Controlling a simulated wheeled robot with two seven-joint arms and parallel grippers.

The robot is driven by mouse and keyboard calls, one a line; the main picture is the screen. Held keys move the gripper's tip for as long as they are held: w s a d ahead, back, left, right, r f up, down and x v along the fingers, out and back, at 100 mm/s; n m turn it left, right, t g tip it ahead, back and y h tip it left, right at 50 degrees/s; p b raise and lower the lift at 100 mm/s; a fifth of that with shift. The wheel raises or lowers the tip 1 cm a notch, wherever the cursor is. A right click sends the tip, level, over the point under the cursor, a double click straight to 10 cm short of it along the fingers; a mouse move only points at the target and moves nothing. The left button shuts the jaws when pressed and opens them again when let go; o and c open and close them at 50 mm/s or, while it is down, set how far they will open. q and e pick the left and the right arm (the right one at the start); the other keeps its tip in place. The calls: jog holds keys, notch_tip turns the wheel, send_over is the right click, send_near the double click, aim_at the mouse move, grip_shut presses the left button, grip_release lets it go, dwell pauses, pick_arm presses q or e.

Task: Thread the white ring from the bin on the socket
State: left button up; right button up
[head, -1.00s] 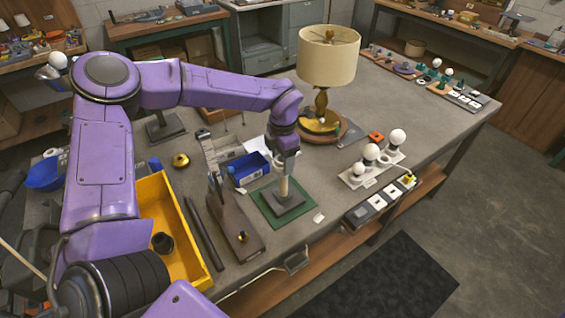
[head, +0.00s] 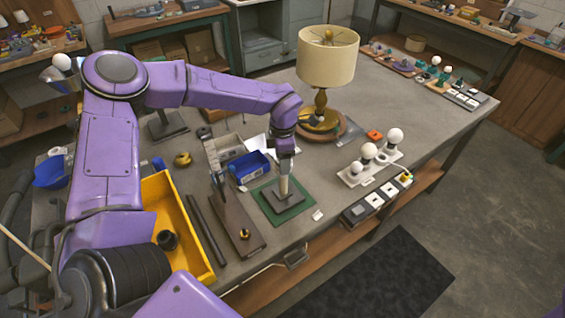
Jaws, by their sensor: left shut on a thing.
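The socket (head: 284,187) is a pale upright post on a dark square base, standing on a green mat (head: 267,211). My left gripper (head: 285,172) points down right over the top of the post. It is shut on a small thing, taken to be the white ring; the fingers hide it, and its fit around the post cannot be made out. A yellow bin (head: 203,262) stands at the front left with a dark cylindrical part (head: 167,240) in it. A small blue bin (head: 247,168) stands behind the mat. My right gripper is not in view.
A lamp with a cream shade (head: 327,57) stands behind the gripper. A white strip with bulbs (head: 371,166) lies to the right, near switch blocks (head: 374,200). A brown board (head: 238,228) lies left of the mat.

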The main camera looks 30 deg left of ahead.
pick_arm(q)
jog(key=shift+s+f+m, duration=0.15)
jog(key=shift+s+m, duration=0.05)
jog(key=shift+m, duration=0.2)
jog(key=shift+f+m, duration=0.15)
jog(key=shift+m, duration=1.25)
jog(key=shift+m, duration=1.1)
jog(key=m, duration=0.3)
jog(key=shift+m, duration=0.8)
